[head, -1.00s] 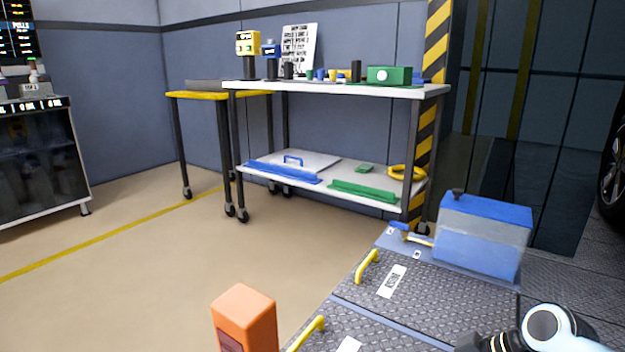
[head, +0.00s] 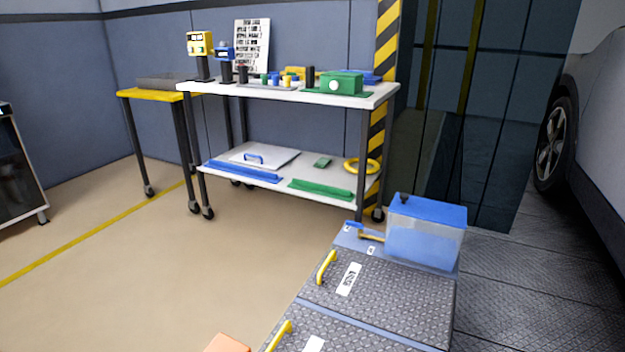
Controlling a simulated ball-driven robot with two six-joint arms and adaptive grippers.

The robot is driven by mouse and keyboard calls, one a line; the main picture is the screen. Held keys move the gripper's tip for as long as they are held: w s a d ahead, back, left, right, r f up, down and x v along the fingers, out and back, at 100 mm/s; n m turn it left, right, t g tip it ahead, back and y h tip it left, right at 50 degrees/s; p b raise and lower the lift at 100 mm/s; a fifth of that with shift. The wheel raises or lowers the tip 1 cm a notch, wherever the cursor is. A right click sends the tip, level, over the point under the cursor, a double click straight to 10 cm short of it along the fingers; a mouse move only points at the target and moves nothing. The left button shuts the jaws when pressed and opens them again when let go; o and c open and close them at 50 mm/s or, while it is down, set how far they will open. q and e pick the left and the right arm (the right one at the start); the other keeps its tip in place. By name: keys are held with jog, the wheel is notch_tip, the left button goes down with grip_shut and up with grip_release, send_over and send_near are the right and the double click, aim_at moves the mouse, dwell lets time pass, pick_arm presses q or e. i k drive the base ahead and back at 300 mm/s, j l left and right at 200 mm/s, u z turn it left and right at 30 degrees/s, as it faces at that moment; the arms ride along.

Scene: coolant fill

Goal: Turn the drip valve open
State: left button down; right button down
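A translucent tank with a blue lid (head: 428,208) and bluish liquid (head: 420,246) stands at the far end of the grey plated surface, right of the view's middle. A brass-coloured fitting (head: 371,236) sticks out from the tank's lower left side. A small blue part (head: 353,226), which looks like the drip valve's handle, is at the fitting's left end. It is too small to tell how far the valve is turned. Neither of my grippers is in view.
The plated surface (head: 390,295) has yellow handles (head: 326,267) along its left edge. An orange object (head: 227,343) shows at the bottom edge. A white two-shelf cart (head: 300,96) stands behind. A car (head: 600,130) is at right. Floor (head: 170,270) at left is clear.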

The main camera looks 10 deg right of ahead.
aim_at(359, 225)
jog(key=k+j+u, duration=0.1)
jog(key=k+u, duration=0.15)
jog(key=k, duration=0.4)
jog(key=j+u, duration=0.1)
jog(key=u, duration=0.35)
jog(key=i+j+u, duration=0.1)
jog(key=u, duration=0.35)
jog(key=i+u, duration=0.1)
jog(key=u, duration=0.35)
jog(key=i+u, duration=0.1)
jog(key=u, duration=0.35)
jog(key=i+z, duration=0.2)
jog(key=i, duration=0.35)
jog(key=i+j+z, duration=0.2)
jog(key=i, duration=0.3)
jog(key=i+z, duration=0.2)
jog(key=i, duration=0.35)
jog(key=i+j+z, duration=0.2)
jog(key=i, duration=0.3)
jog(key=i+l+z, duration=0.3)
jog(key=z, duration=0.2)
jog(key=i+l+z, duration=0.15)
jog(key=i+z, duration=0.65)
jog(key=z, duration=0.2)
jog(key=i+j+z, duration=0.1)
jog(key=i+z, duration=0.4)
jog(key=i+j+z, duration=0.2)
jog(key=z, duration=0.3)
